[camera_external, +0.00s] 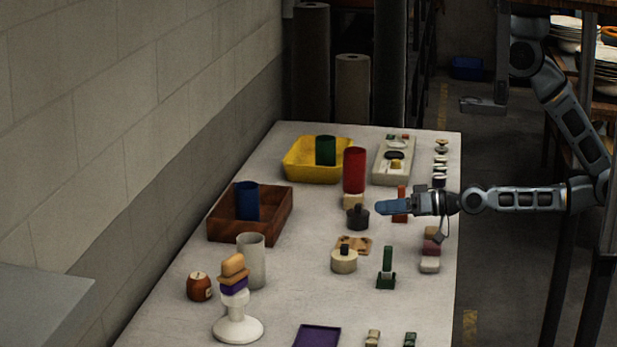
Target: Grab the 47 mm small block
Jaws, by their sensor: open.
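My gripper (388,207) reaches in from the right over the table, its blue fingers pointing left. I see nothing held in it. A dark round knobbed piece (357,218) is just left of the fingertips, and a beige block (353,201) is behind that. A brown-red upright piece (400,212) is partly hidden by the gripper. A maroon block (432,246) and a pale pinkish block (429,265) are at the right edge, nearer the camera than the gripper. No size marks are readable, so I cannot tell which block is 47 mm.
The pale table (300,280) carries a yellow tray (300,170), a brown wooden box (225,228), a red cylinder (354,170), a grey cylinder (251,262), a green post on a base (387,268) and a white stand with stacked pieces (237,328). A wall borders the left.

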